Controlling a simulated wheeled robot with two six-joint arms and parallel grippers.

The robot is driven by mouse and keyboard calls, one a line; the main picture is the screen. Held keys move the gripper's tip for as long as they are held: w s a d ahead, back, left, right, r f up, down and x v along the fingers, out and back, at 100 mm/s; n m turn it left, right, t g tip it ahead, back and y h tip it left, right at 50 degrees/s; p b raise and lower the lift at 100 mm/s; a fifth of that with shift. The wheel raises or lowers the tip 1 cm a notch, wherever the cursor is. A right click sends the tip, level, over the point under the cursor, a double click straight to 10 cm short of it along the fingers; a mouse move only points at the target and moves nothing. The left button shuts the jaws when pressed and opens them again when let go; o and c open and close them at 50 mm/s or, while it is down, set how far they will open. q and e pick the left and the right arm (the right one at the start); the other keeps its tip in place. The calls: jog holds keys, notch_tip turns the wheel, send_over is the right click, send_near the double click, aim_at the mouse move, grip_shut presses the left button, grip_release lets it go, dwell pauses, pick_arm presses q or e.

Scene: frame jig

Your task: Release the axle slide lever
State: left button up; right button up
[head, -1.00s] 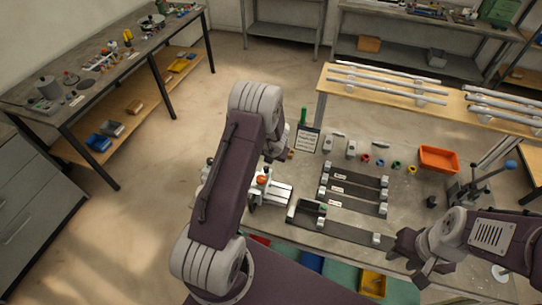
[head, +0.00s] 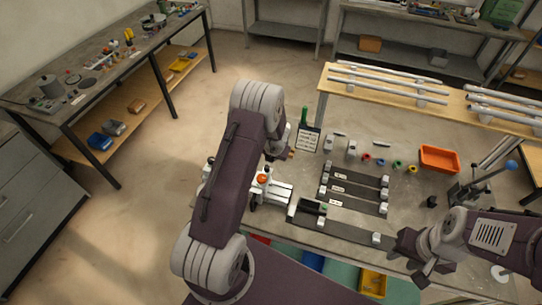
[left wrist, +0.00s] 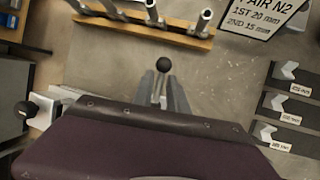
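The jig (head: 272,189) is white and grey with an orange knob on top. It stands on the bench just right of my left arm, which hides part of it. In the left wrist view a lever with a black ball knob (left wrist: 163,64) stands between the tips of my left gripper (left wrist: 163,88). The two fingers are apart, one on each side of the lever's stem; I cannot tell if they touch it. In the head view my left gripper is hidden behind its arm. My right gripper (head: 427,268) is open and empty at the bench's front right.
Dark rails (head: 352,190) with grey blocks lie right of the jig. A press-like tool with a blue knob (head: 511,165) stands at the right.

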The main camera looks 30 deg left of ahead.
pick_arm(q)
jog(key=shift+r, duration=0.1)
jog(key=p+v, duration=0.2)
jog(key=v, duration=0.7)
